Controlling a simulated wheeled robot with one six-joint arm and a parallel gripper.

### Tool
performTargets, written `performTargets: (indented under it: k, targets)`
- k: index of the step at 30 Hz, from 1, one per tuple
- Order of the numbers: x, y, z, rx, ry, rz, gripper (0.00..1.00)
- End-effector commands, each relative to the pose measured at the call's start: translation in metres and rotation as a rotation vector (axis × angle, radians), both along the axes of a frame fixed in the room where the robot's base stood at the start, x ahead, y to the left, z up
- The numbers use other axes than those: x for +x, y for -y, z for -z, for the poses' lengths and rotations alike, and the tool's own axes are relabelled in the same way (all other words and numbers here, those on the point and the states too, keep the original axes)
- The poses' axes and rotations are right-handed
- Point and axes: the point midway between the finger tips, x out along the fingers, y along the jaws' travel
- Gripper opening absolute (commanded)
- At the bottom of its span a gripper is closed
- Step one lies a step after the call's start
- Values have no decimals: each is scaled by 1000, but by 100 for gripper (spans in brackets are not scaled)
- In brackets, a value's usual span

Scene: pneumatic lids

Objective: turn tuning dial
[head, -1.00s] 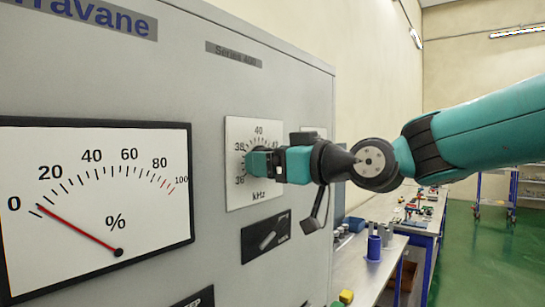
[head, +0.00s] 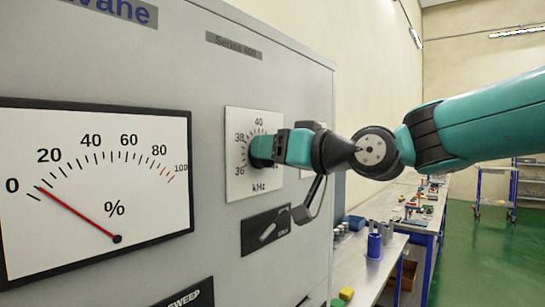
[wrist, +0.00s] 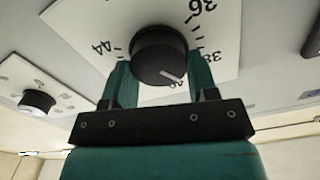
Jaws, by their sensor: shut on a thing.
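The tuning dial is a black round knob with a white pointer line, seen in the wrist view (wrist: 160,56), on a white plate (head: 240,125) marked in kHz on the grey cabinet front. My gripper (head: 262,150) reaches it from the right in the head view and hides most of the knob there. In the wrist view the two teal fingers (wrist: 162,82) stand on either side of the knob and are shut on it. The pointer line lies toward the gripper side, near the 40 mark, which is partly covered.
A large percent meter (head: 100,190) with a red needle near the low end is on the cabinet at left. A lever switch (head: 268,232) sits below the dial plate. A second small knob (wrist: 37,101) shows in the wrist view. A workbench (head: 368,262) stands at right.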

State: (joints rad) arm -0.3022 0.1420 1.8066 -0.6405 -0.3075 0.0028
Motion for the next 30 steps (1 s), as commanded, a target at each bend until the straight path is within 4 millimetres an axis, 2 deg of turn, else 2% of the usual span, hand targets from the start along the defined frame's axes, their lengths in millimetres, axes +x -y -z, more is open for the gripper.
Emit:
performTargets:
  k: [30]
  targets:
    - [4, 3, 2, 594, -758, 1, 30]
